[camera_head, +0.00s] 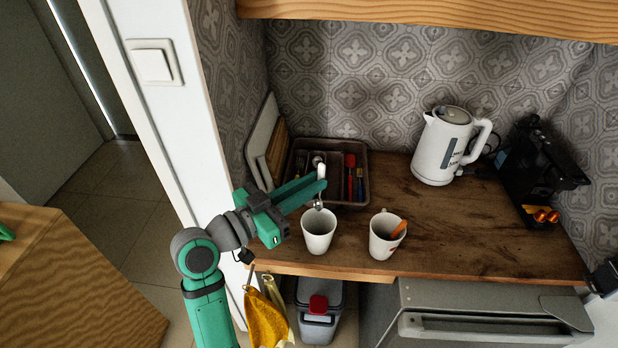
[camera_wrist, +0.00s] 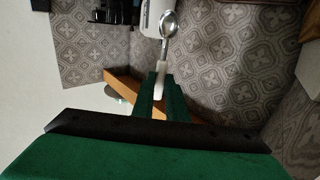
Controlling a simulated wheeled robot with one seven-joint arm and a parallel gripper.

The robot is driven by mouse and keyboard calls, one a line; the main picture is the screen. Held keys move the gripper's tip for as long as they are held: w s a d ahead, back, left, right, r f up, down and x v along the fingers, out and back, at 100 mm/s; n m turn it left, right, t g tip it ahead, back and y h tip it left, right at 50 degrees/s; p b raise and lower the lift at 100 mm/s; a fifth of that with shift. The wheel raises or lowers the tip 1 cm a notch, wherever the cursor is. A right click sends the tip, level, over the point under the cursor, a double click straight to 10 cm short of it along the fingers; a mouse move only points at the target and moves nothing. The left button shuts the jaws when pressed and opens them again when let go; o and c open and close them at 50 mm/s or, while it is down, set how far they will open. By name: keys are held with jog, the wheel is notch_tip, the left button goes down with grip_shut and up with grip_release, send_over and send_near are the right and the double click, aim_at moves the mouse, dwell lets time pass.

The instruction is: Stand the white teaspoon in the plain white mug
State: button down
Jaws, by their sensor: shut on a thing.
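The white teaspoon (camera_head: 321,171) has a white handle and a metal bowl. My gripper (camera_head: 322,182) is shut on its handle and holds it near upright, bowl down. The plain white mug (camera_head: 318,238) stands upright near the counter's front edge, and the spoon's bowl is just above its far rim in the head view. I cannot tell whether the bowl is lower than the rim. In the wrist view the spoon's metal bowl (camera_wrist: 169,22) points away from my gripper (camera_wrist: 161,88). The inside of the mug is mostly hidden.
A second white mug (camera_head: 380,246) with a red mark holds an orange utensil, close to the right. A dark cutlery tray (camera_head: 352,203) lies behind my gripper. A white kettle (camera_head: 438,150) and a black machine (camera_head: 540,175) stand farther right. The counter's (camera_head: 480,235) right front is clear.

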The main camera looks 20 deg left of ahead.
aim_at(318, 204)
jog(key=shift+f, duration=3.95)
jog(key=c, duration=1.7)
grip_release()
jog(key=v, duration=1.1)
jog(key=shift+d, duration=0.1)
jog(key=shift+d, duration=0.1)
